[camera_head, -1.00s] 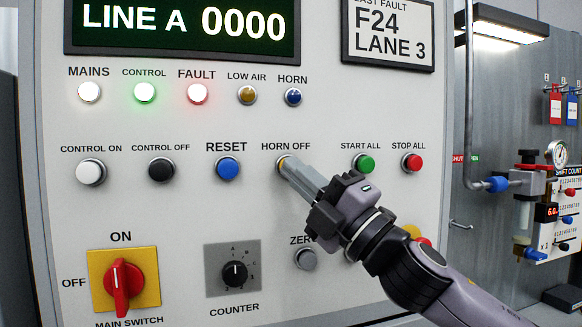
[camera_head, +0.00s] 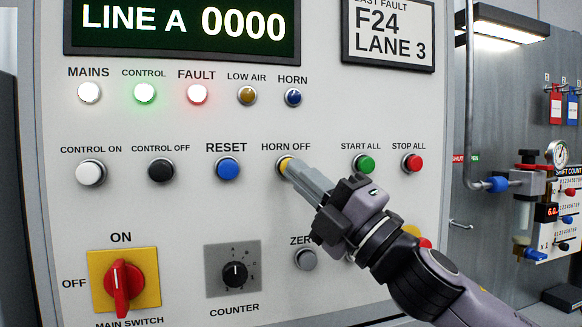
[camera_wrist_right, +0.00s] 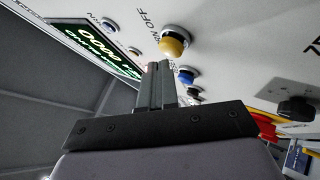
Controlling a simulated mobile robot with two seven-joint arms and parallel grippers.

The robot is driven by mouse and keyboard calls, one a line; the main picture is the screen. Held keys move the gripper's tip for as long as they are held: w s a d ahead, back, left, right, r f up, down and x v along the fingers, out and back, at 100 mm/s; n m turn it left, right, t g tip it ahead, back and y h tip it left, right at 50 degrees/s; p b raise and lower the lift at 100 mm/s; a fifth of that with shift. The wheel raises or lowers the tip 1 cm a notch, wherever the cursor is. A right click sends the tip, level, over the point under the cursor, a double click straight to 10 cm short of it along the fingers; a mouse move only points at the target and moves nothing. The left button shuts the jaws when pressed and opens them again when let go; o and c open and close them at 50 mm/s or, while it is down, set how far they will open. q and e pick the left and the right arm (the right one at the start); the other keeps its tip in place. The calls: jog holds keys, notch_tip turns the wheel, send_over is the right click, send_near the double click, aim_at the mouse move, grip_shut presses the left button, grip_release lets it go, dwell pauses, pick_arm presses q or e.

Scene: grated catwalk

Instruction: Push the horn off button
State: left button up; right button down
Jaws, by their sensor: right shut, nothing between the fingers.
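The yellow horn off button (camera_head: 284,163) sits in a metal ring on the pale panel, under its HORN OFF label. In the head view my right gripper (camera_head: 293,168) is shut and empty, its fingertips overlapping the button's lower right side. In the right wrist view the yellow button (camera_wrist_right: 174,43) shows whole just beyond the shut fingertips (camera_wrist_right: 159,66), with what looks like a small gap. The unlit blue horn lamp (camera_head: 293,97) is above the button. My left gripper is not in view.
The blue reset button (camera_head: 228,168) is left of the yellow one, and the green start all button (camera_head: 364,163) is right. The red stop all button (camera_head: 412,162) is farther right. The red main switch (camera_head: 122,287) and counter knob (camera_head: 235,273) are below.

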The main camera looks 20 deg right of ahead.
jog(key=shift+s, duration=0.25)
jog(key=shift+s, duration=2.5)
jog(key=w+d+f+m+g+h+p, duration=0.15)
jog(key=f+m+h, duration=0.45)
jog(key=f, duration=1)
jog(key=w+d+f+m+g+h+p, duration=0.1)
jog(key=w+f+m+g+h, duration=0.15)
jog(key=f+m, duration=1)
jog(key=s+d+f+m+g+h, duration=0.1)
jog(key=s+f+m, duration=0.1)
jog(key=s+f, duration=0.4)
jog(key=s+d+f+m+g+h+p, duration=0.1)
jog(key=s+f+g, duration=0.1)
jog(key=s+f, duration=0.5)
jog(key=s+d+f+m+g+h, duration=0.1)
jog(key=s+f, duration=0.5)
jog(key=f, duration=1)
jog(key=shift+s+d+f+m+g+h, duration=0.25)
jog(key=shift+d+m+g+h, duration=0.1)
jog(key=shift+m+g, duration=0.45)
jog(key=shift+w+a+r, duration=0.1)
jog(key=shift+a, duration=0.1)
